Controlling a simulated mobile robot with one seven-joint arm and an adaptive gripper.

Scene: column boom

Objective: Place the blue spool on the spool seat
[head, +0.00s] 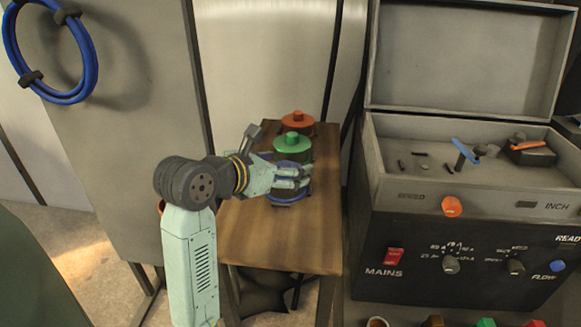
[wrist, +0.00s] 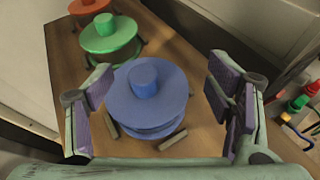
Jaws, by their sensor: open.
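The blue spool (wrist: 150,100) stands upright on the wooden table, with a round knob on top. In the head view the blue spool (head: 286,198) is partly hidden by my gripper (head: 290,178). In the wrist view my gripper (wrist: 160,85) is open, with one finger on each side of the spool. Gaps show between the pads and the spool rim. Short pale bars lie by the spool's base. I cannot pick out a separate spool seat.
A green spool (head: 293,147) and a red spool (head: 297,122) stand behind on the wooden table (head: 265,248). A dark control cabinet (head: 390,268) with an open lid is at the right. A blue cable coil (head: 88,45) hangs on the left panel. The table's front is clear.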

